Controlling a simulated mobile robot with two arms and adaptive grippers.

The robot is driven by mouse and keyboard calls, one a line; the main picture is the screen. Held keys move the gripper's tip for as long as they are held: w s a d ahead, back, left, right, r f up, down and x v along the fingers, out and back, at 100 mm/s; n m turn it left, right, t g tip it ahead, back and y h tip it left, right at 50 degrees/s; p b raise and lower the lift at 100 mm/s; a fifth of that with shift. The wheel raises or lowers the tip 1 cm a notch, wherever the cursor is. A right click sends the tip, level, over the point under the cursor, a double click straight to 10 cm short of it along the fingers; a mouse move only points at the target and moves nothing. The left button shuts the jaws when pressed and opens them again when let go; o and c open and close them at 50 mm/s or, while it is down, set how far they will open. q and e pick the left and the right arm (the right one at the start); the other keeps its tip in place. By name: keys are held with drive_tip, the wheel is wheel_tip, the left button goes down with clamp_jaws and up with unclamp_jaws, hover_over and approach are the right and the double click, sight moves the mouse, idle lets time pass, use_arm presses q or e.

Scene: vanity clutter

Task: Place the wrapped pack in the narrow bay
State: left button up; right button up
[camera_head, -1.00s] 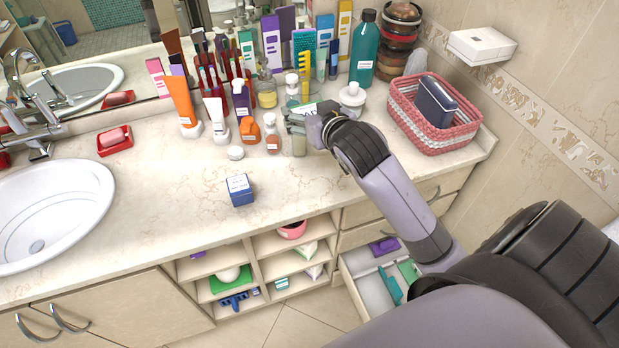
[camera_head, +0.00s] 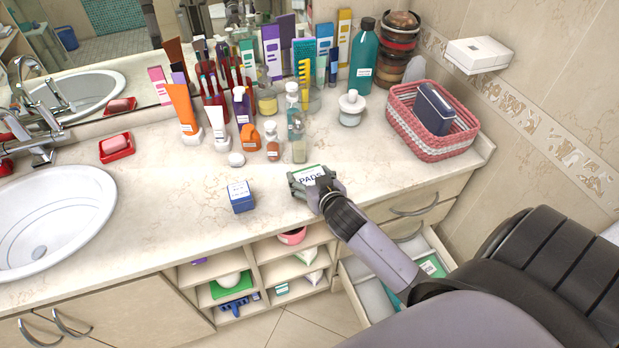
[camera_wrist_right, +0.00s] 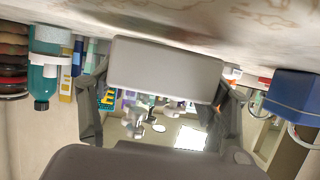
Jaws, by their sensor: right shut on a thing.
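A white pack with green edging, marked "PADS" (camera_head: 308,175), is between the fingers of my right gripper (camera_head: 310,182), above the front part of the counter. In the right wrist view, the pack's plain greyish side (camera_wrist_right: 165,68) fills the space between both fingers of the right gripper (camera_wrist_right: 160,95). An open drawer (camera_head: 350,290) under the counter has divided compartments, partly hidden by my right arm. I cannot tell which compartment is the narrow bay. My left gripper is not in view.
A dark blue box (camera_head: 241,196) stands left of the gripper; it also shows in the wrist view (camera_wrist_right: 292,97). Bottles and tubes crowd the back. A pink basket (camera_head: 433,151) is at the right. Open shelves (camera_head: 255,258) hold small items. The left-middle counter is clear.

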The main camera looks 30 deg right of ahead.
drive_tip(key=shift+f, duration=0.45)
drive_tip(key=shift+f, duration=0.1)
drive_tip(key=shift+f, duration=0.15)
drive_tip(key=o, duration=1.2)
